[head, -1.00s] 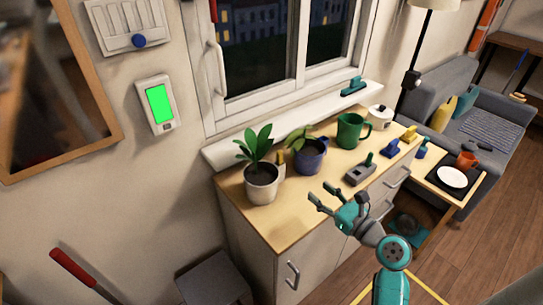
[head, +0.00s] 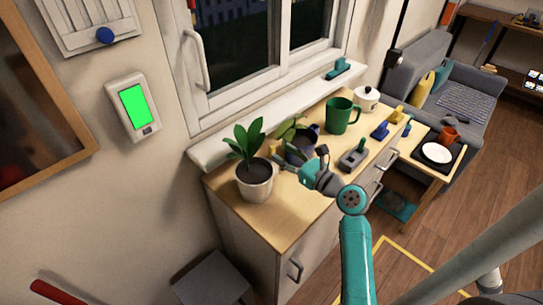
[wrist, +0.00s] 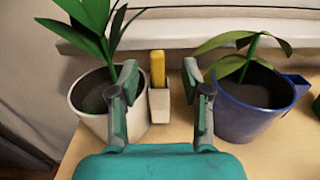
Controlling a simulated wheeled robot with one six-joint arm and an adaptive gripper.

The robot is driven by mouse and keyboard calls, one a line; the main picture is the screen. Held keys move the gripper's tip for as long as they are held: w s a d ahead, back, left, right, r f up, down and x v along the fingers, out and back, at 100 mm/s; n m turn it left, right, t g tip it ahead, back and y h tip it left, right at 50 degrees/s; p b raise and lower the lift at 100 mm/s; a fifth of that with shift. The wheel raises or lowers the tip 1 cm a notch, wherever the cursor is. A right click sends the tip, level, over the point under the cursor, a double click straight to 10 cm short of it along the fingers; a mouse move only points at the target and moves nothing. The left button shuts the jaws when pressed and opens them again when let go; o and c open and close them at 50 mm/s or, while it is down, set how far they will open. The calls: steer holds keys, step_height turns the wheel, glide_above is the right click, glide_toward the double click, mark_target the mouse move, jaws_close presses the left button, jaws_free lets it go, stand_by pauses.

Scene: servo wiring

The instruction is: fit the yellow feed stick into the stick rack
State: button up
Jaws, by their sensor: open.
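The yellow feed stick (wrist: 158,69) stands upright in the wrist view, between the two plant pots. Its lower part is hidden by a small pale holder (wrist: 159,106), which looks like the stick rack. I cannot tell how deep the stick sits in it. My gripper (wrist: 160,82) is open, one finger on each side of the stick and holder in the picture, with no visible contact.
A white pot (head: 254,188) with an upright plant is left of the gripper. A blue pot (wrist: 252,120) with a drooping plant is right. A grey tool (head: 352,160), green mug (head: 340,116) and white lidded pot (head: 367,100) stand farther right. The counter's front left (head: 283,226) is clear.

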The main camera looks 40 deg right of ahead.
mark_target(274, 150)
steer(key=shift+w+a+f, duration=0.15)
steer(key=shift+w, duration=1.15)
steer(key=shift+w+a+f, duration=0.1)
steer(key=shift+w+f, duration=0.05)
steer(key=shift+w, duration=1.1)
jaws_close()
